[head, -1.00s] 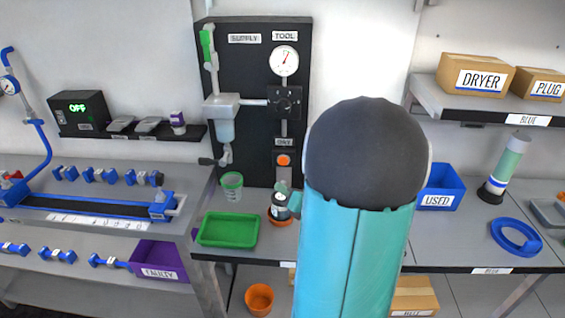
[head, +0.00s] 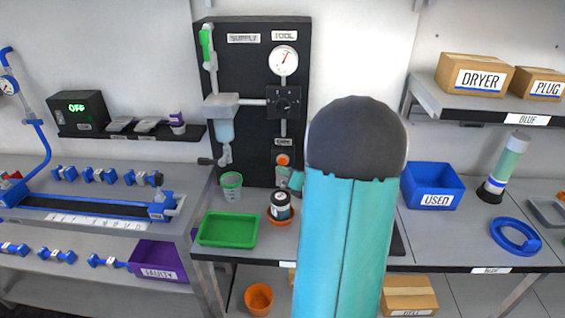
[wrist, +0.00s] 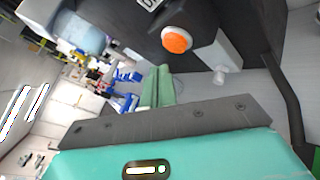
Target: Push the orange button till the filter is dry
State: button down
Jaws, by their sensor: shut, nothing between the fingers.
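My gripper (head: 296,179) is shut and empty, just below and right of the button in the head view. Its green fingers (wrist: 158,86) are together in the wrist view and look apart from the button.
A green tray (head: 228,230) and a clear green-rimmed cup (head: 232,188) are left of the jar. The black panel (head: 255,75) carries a gauge, a knob and a bowl with a spout. A blue "USED" bin (head: 433,187) is right of my arm.

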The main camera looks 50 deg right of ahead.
jog(key=shift+w+d, duration=0.4)
jog(key=shift+d, duration=0.15)
dwell(1.7)
jog(key=shift+w+d, duration=0.2)
jog(key=shift+w, duration=0.05)
jog(key=shift+w+d, duration=0.25)
jog(key=shift+d, duration=0.1)
dwell(0.7)
dwell(0.4)
jog(key=shift+s+a, duration=0.55)
jog(key=shift+a, duration=0.15)
jog(key=shift+s+a, duration=0.8)
jog(key=shift+a, duration=0.2)
jog(key=shift+s+a, duration=0.75)
jog(key=shift+a, duration=0.2)
